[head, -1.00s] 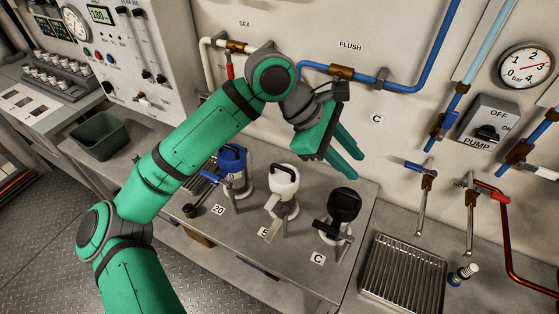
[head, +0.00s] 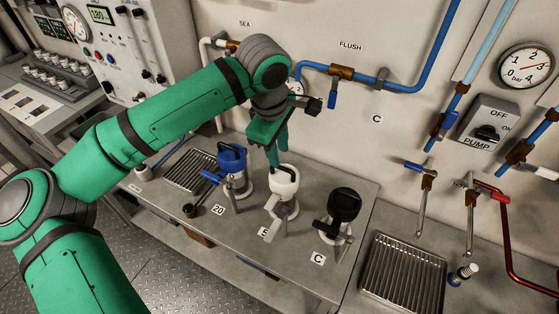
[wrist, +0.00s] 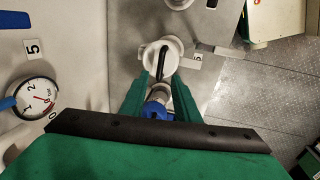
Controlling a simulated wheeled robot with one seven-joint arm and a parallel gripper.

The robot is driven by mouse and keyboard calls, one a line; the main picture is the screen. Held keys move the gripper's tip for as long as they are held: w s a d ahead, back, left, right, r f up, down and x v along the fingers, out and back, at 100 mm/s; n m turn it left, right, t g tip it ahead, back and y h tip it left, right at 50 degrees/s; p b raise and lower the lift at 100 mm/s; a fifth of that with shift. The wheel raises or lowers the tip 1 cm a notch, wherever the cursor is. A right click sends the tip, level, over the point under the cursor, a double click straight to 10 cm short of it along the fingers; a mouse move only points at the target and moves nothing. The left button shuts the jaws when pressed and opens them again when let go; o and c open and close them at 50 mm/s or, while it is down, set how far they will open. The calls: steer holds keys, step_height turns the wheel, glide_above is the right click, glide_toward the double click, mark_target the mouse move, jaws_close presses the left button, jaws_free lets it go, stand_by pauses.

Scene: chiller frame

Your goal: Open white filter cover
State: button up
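The white filter cover (head: 284,178) is the middle of three filter housings on the grey bench, with its loop handle on top. In the wrist view the white filter cover (wrist: 169,50) lies just beyond my fingertips. My gripper (head: 274,158) hangs fingers-down, above and just behind the white cover. The wrist view shows my gripper (wrist: 158,84) with its two green fingers apart and nothing held between them. I cannot tell whether a fingertip touches the cover.
A blue-topped filter (head: 233,160) stands to the left of the white one and a black-topped filter (head: 344,204) to the right. The wall behind carries a blue pipe (head: 430,55) and valves. A drain grate (head: 402,272) lies at the right.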

mark_target(280, 168)
steer(key=shift+w+d+f, duration=0.1)
steer(key=shift+w+f, duration=0.05)
steer(key=shift+f, duration=0.75)
steer(key=shift+w+d+f, duration=0.1)
steer(key=shift+w+f, duration=0.05)
steer(key=shift+f, duration=0.7)
steer(key=shift+w+d+f, duration=0.1)
steer(key=shift+w+f, duration=0.05)
steer(key=shift+f, duration=0.75)
steer(key=shift+c, duration=0.4)
jaws_close()
